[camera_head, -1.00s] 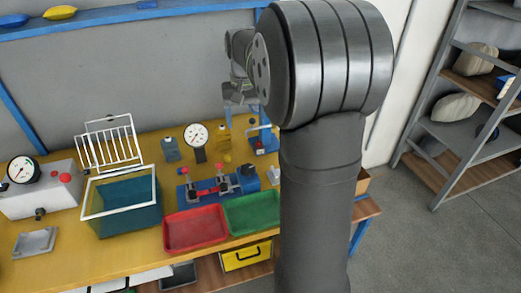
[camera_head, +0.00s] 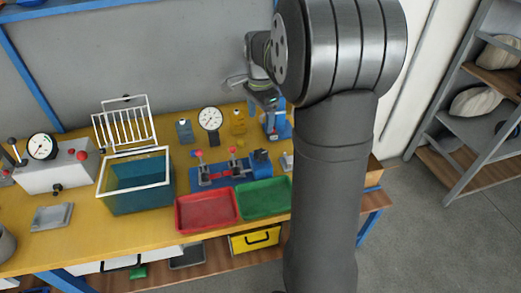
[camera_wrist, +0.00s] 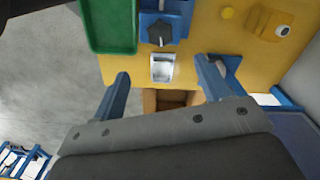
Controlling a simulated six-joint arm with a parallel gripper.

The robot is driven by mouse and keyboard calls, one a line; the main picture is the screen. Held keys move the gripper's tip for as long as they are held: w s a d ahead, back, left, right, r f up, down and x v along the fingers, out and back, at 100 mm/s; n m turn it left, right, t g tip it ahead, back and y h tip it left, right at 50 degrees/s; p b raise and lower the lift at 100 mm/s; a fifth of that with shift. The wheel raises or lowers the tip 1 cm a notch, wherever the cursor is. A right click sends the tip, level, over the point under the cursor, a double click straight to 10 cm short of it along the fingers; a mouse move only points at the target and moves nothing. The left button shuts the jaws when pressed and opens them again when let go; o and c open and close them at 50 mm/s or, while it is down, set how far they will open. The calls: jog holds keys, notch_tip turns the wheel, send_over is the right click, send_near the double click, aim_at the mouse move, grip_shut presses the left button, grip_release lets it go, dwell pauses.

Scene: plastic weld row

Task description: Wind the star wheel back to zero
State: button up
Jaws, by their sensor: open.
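The star wheel (camera_wrist: 160,32) is a dark, star-shaped knob at the end of a blue fixture, near the top middle of the wrist view. In the head view the blue weld fixture (camera_head: 228,172), with red-knobbed clamps, stands behind the red and green trays; I cannot clearly make out the wheel there. My gripper (camera_wrist: 162,70) is open and empty, its two blue fingers wide apart. In the wrist view the wheel lies beyond the fingertips, apart from them. In the head view the gripper (camera_head: 264,98) hangs over the back right of the bench, partly hidden by my arm.
A small silver dish (camera_wrist: 162,67) lies on the yellow bench beside the wheel. The green tray (camera_head: 264,198) and red tray (camera_head: 207,210) are in front of the fixture. A dial gauge (camera_head: 210,119) stands behind it. A teal tub (camera_head: 137,188) is at left.

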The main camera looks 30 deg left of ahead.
aim_at(261, 154)
notch_tip(261, 154, down, 14)
jog(key=shift+r, duration=0.15)
jog(key=shift+c, duration=0.2)
jog(key=c, duration=0.9)
